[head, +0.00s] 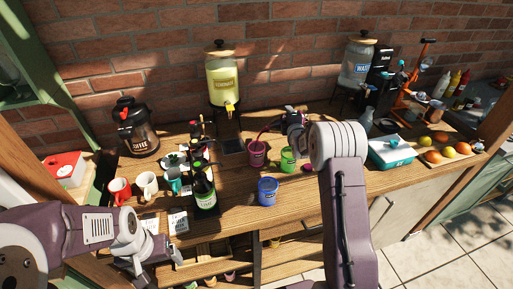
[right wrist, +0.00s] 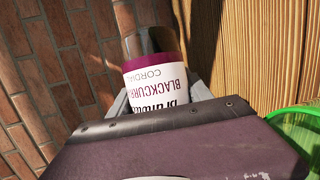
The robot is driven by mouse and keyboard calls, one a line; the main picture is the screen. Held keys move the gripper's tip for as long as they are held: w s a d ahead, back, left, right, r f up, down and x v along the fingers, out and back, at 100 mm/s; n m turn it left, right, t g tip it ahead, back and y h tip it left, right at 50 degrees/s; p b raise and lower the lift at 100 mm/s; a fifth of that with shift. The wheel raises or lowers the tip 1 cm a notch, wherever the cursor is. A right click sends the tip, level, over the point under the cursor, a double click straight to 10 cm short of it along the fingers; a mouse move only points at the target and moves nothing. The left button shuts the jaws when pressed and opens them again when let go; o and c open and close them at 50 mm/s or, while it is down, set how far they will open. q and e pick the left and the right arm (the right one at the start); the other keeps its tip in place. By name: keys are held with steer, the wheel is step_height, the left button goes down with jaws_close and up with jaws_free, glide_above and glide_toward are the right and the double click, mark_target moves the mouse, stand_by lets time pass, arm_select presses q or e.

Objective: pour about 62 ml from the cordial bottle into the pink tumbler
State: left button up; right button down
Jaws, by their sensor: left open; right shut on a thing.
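My right gripper (head: 293,122) is shut on the cordial bottle, whose white and magenta blackcurrant label (right wrist: 157,85) fills the middle of the right wrist view. In the head view the bottle is mostly hidden by my gripper. The pink tumbler (head: 257,156) stands on the table just left of and below that gripper. A thin dark red line curves from near the gripper down to the tumbler's mouth; it looks like cordial flowing. The level inside the tumbler cannot be read. My left gripper (head: 156,258) is open and empty at the table's front left.
A green tumbler (head: 288,161) stands right of the pink one, and a blue tumbler (head: 268,192) in front. Dark bottles (head: 205,190) and mugs (head: 147,184) crowd the left. A yellow dispenser (head: 222,80) stands behind. A teal box (head: 391,152) and fruit tray are at the right.

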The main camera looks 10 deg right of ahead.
steer(key=shift+d+r, duration=0.1)
steer(key=shift+d, duration=0.1)
steer(key=shift+w+d, duration=0.1)
steer(key=shift+d, duration=0.05)
stand_by(0.4)
steer(key=r+m+p, duration=0.1)
steer(key=p, duration=0.4)
steer(key=shift+d+r+g+y, duration=0.1)
steer(key=shift+r+g+y, duration=0.1)
steer(key=shift+g+y, duration=0.2)
steer(key=shift+d+f+m+p, duration=0.15)
steer(key=shift+f+m+p, duration=0.35)
steer(key=shift+f+p, duration=0.25)
steer(key=shift+f+y+b, duration=0.4)
steer(key=shift+f, duration=0.1)
steer(key=shift+d+r, duration=0.1)
steer(key=shift+p, duration=0.6)
steer(key=shift+a+f+m, duration=0.2)
steer(key=shift+m, duration=0.1)
steer(key=shift+g, duration=0.3)
